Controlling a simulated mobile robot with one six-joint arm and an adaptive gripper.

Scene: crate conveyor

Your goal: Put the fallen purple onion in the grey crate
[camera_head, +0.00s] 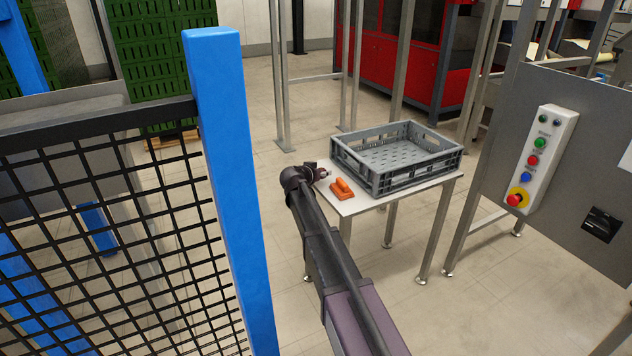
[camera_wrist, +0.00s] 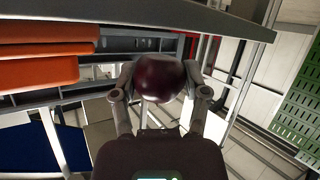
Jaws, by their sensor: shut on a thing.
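The purple onion (camera_wrist: 160,80) is dark and round, held between the two fingers of my gripper (camera_wrist: 166,88) in the wrist view. In the head view my gripper (camera_head: 320,173) is small, at the left edge of the small table, and the onion there is too small to make out clearly. The grey crate (camera_head: 418,172) stands upright on that table, to the right of my gripper and apart from it. Its visible floor looks empty. I cannot make out the crate for certain in the wrist view.
A blue post (camera_head: 230,180) with black mesh stands at left. A button panel (camera_head: 540,155) is at right.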

